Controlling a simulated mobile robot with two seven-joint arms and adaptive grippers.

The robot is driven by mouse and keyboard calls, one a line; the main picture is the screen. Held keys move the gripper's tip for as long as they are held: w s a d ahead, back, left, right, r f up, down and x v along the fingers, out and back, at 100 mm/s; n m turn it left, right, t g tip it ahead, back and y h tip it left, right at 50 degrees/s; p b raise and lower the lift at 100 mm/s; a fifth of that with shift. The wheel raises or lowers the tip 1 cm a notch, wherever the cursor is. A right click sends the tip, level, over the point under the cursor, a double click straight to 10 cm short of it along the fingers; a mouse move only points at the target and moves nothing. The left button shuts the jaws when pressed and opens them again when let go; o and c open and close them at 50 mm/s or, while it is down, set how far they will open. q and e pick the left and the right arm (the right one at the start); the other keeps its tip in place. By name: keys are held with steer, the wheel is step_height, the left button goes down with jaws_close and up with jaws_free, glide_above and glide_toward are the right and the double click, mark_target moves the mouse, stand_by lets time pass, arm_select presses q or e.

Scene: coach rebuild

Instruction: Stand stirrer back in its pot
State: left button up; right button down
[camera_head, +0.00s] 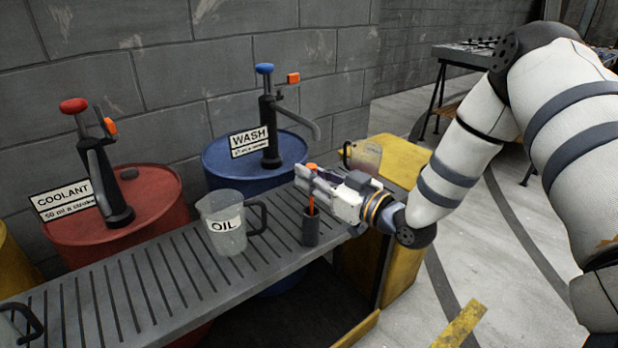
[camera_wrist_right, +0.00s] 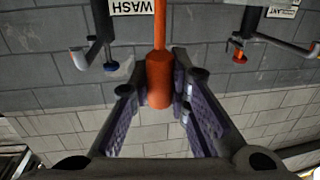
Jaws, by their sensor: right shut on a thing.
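The stirrer is orange, with a thick grip and a thin shaft (camera_head: 311,204). My right gripper (camera_head: 308,181) is shut on its grip, which also shows between the fingers in the right wrist view (camera_wrist_right: 159,82). The stirrer is about upright, its top showing above the fingers. Its pot (camera_head: 311,231) is a small dark cylinder on the slatted bench, straight below the gripper. The shaft runs down to the pot's mouth; how deep its lower end sits is hidden. My left gripper is not in view.
A clear jug marked OIL (camera_head: 224,228) stands left of the pot on the bench (camera_head: 130,285). Another clear jug (camera_head: 364,157) is behind my gripper. Behind the bench are a red COOLANT drum (camera_head: 155,205) and a blue WASH drum (camera_head: 225,165), both with pumps.

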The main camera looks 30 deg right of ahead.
steer(key=shift+r, duration=0.1)
steer(key=shift+f, duration=0.2)
steer(key=c, duration=1.6)
jaws_free()
steer(key=shift+c, duration=0.2)
steer(key=shift+o, duration=0.5)
steer(key=shift+r, duration=0.1)
